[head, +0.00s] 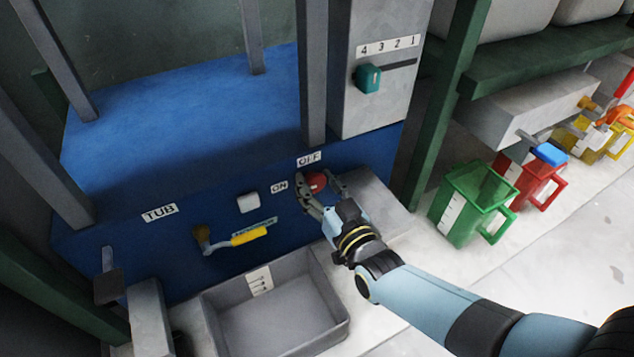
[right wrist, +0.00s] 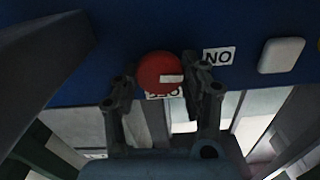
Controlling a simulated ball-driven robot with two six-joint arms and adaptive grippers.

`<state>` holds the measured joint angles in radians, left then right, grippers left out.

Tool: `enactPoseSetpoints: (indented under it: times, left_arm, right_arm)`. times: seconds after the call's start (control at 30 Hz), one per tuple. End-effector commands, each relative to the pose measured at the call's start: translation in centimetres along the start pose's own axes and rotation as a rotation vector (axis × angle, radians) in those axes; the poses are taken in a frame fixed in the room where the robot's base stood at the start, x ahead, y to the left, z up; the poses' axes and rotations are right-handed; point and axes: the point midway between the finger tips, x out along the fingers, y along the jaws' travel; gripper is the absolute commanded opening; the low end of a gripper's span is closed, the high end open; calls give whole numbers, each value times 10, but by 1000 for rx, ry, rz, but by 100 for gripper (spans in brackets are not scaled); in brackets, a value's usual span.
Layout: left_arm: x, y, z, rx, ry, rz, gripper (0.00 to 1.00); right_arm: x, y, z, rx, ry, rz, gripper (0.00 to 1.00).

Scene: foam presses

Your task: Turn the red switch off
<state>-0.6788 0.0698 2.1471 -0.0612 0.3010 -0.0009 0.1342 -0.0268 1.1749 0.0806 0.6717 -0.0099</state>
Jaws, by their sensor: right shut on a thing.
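The red switch (head: 316,182) is a round red knob on the blue front panel of the press, below the OFF label (head: 309,159) and to the right of the ON label (head: 279,187). My right gripper (head: 320,188) is at the knob with its fingers on either side of it, shut on it. My left gripper is not in view.
A grey bin (head: 275,312) stands below the panel. A yellow-handled lever (head: 248,236) and a white button (head: 248,202) are left of the switch. A teal slider (head: 368,78) is on the grey box above. Green (head: 468,205) and red (head: 533,178) jugs stand at right.

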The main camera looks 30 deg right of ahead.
Motion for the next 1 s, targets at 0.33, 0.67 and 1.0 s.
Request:
enactPoseSetpoints:
  times: [0.33, 0.67, 1.0]
  left_arm:
    - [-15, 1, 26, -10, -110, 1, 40]
    - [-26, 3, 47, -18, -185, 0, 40]
    - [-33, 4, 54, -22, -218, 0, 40]
  right_arm:
    - [-1, 1, 0, 275, -2, 0, 12]
    - [-1, 3, 2, 589, -2, 1, 12]
    - [-1, 4, 3, 911, -3, 1, 12]
